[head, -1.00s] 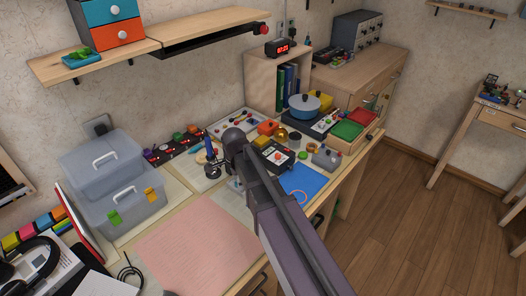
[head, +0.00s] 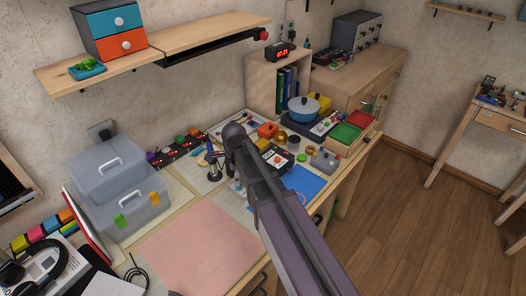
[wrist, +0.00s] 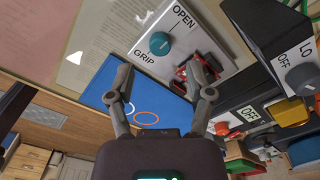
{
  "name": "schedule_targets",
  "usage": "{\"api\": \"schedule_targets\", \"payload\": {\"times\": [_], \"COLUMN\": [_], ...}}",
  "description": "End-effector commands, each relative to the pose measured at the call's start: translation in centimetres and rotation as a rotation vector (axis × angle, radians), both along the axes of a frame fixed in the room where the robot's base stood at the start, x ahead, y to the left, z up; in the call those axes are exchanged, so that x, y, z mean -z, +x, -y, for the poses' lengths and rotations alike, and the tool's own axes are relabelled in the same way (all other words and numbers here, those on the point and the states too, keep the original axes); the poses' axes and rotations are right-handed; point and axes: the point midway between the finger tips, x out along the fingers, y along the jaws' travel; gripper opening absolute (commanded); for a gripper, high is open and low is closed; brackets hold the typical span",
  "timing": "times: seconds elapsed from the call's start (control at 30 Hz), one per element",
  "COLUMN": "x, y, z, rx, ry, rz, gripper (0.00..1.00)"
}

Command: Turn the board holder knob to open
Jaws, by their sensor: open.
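In the wrist view, the teal board holder knob (wrist: 160,43) sits on a white plate (wrist: 185,28) between the printed words OPEN and GRIP. I cannot tell clearly which way the knob points. My gripper (wrist: 160,72) is open and empty, its two fingers spread apart, with the knob showing beyond and between the fingertips. The fingers look apart from the knob. A red and black part (wrist: 203,72) of the holder shows just behind the right fingertip. In the head view, my arm covers much of this area, and I cannot make out the knob there.
A blue mat (wrist: 140,95) lies beside the plate. A dark panel with OFF and LO labels (wrist: 278,45) stands close on the right. In the head view, clear boxes (head: 125,210) are at the left and a blue pot (head: 304,108) at the back; the pink sheet (head: 200,245) is clear.

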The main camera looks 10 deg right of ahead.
Motion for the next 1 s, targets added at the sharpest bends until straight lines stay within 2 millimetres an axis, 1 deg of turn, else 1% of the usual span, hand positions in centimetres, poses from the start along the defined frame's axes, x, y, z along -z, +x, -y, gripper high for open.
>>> {"api": "schedule_targets", "payload": {"times": [0.03,1.0], "x": [-0.9,-8.8], "y": [0.0,0.0], "z": [0.0,0.0], "rx": [0.000,-0.001], "ry": [0.000,0.000], "rz": [0.000,0.000], "gripper": [0.67,0.67]}}
